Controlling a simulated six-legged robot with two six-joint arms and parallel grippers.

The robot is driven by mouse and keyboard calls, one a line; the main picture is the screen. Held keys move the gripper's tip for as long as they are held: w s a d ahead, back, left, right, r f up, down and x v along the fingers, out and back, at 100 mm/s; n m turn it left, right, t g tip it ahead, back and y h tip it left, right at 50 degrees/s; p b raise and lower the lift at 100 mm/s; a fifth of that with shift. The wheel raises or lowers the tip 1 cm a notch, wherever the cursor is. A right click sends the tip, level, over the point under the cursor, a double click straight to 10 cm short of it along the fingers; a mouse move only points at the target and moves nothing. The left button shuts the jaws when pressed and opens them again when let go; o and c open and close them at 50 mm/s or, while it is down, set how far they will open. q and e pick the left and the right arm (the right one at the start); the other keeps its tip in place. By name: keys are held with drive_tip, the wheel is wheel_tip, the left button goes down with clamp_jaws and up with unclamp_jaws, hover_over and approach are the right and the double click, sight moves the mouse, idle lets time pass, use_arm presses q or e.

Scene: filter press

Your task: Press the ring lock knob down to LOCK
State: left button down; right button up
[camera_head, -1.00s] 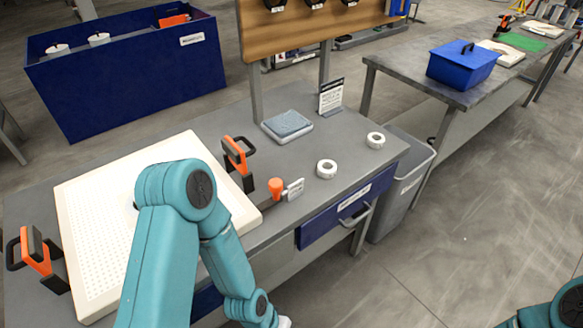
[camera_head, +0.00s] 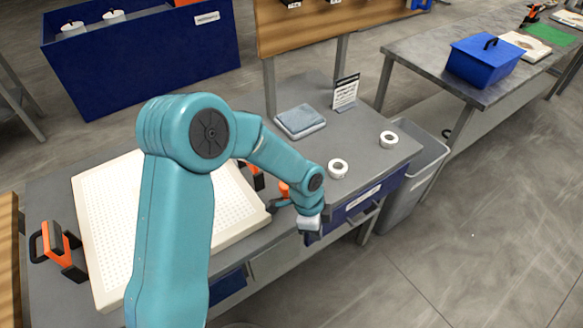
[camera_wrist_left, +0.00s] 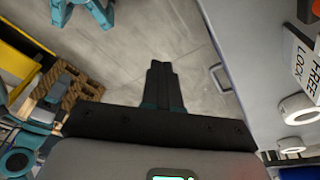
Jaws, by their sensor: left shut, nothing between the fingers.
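The orange ring lock knob (camera_head: 284,189) is at the front edge of the grey bench, beside the white perforated plate. My left arm hides part of it. A white label plate (camera_wrist_left: 304,66) reading FREE and LOCK is at the right edge of the left wrist view. My left gripper (camera_head: 313,236) is in front of the bench edge, to the right of and nearer than the knob, and apart from it. In the left wrist view its dark fingers (camera_wrist_left: 164,86) are shut and empty over the floor. My right gripper is out of view.
The white perforated plate (camera_head: 100,215) lies on the bench, with an orange-and-black clamp (camera_head: 62,248) at its left. Two white rings (camera_head: 338,169) (camera_head: 388,140) and a blue-grey cloth stack (camera_head: 300,121) stand behind. A blue drawer (camera_head: 362,197) is below the bench edge.

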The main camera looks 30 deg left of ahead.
use_arm(q)
drive_tip(key=w+a+r+m+y+p, duration=0.1)
drive_tip(key=a+r+m, duration=0.3)
drive_tip(key=r, duration=0.7)
drive_tip(key=w+a+r+m+y+p, duration=0.2)
drive_tip(key=a+r+m, duration=0.2)
drive_tip(key=r, duration=0.7)
drive_tip(key=shift+w+a+r+m+y, duration=0.25)
drive_tip(key=shift+a+r+m+y, duration=0.1)
drive_tip(key=shift+a, duration=0.8)
drive_tip(key=f, duration=0.4)
drive_tip(key=a+f+p, duration=0.1)
drive_tip(key=f, duration=0.4)
drive_tip(key=f+p, duration=0.1)
drive_tip(key=f, duration=0.4)
drive_tip(key=shift+w+a, duration=0.2)
drive_tip(key=shift+w, duration=0.2)
drive_tip(key=shift+f, duration=0.1)
